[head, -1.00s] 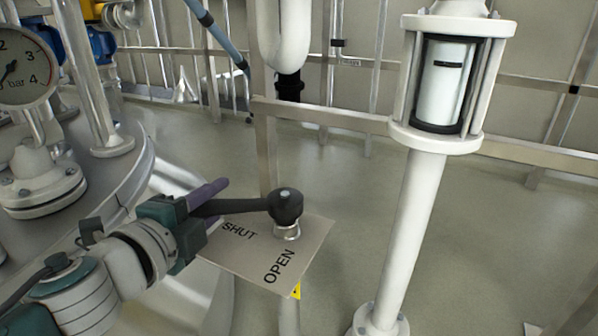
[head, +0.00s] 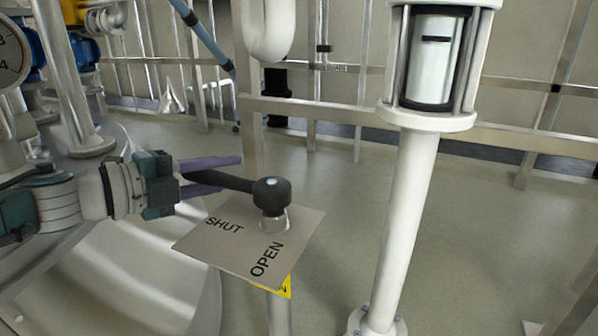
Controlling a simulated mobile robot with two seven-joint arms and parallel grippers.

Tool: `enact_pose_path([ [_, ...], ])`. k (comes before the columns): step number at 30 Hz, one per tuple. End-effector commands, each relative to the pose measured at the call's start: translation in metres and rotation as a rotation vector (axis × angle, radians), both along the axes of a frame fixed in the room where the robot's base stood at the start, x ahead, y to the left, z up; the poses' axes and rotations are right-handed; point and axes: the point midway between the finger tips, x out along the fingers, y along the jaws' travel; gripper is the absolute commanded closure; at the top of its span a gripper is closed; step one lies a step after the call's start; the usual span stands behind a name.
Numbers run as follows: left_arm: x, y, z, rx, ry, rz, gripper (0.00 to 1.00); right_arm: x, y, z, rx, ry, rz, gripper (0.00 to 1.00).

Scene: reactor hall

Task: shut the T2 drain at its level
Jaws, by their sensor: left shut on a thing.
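A black valve lever (head: 228,181) runs left from its round hub (head: 272,194) above a grey plate (head: 205,252) lettered SHUT and OPEN. The lever points left, a little to the far side of the word SHUT; OPEN is on the near side. My left gripper (head: 212,172), with purple fingers, is shut on the lever's outer end. A yellow tag (head: 285,287), mostly hidden, shows part of a "2" below the plate. A sight glass (head: 434,60) on a white post holds pale contents with a short black mark. My right gripper is out of view.
A silvery round vessel (head: 130,265) and a partly cut-off pressure gauge (head: 10,55) lie at left. The sight glass's white post (head: 402,220) stands right of the plate. Metal rails (head: 345,113) cross behind. Open floor (head: 490,240) lies at right.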

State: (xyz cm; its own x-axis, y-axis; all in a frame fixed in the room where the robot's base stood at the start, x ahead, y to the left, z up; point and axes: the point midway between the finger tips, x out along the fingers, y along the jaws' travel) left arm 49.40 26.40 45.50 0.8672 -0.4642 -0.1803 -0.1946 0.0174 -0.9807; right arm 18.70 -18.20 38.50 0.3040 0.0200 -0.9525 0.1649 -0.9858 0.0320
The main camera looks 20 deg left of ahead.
Motion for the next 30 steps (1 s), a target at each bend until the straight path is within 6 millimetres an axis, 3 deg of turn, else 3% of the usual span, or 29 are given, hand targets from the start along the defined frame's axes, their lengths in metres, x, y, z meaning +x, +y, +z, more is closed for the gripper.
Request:
enact_pose_path([
  [11,-0.0004,0.0014,-0.0046,0.005,0.009,0.003,1.00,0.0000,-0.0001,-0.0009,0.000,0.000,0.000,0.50],
  [12,-0.0004,0.0014,-0.0046,0.005,0.009,0.003,0.69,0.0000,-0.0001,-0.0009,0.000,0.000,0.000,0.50],
  [19,-0.0001,0.0007,-0.0028,0.003,0.005,0.001,0.44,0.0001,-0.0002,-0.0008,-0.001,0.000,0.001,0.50],
  [30,-0.0073,0.0045,0.0018,0.001,0.005,0.000,0.42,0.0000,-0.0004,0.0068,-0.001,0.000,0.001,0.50],
])
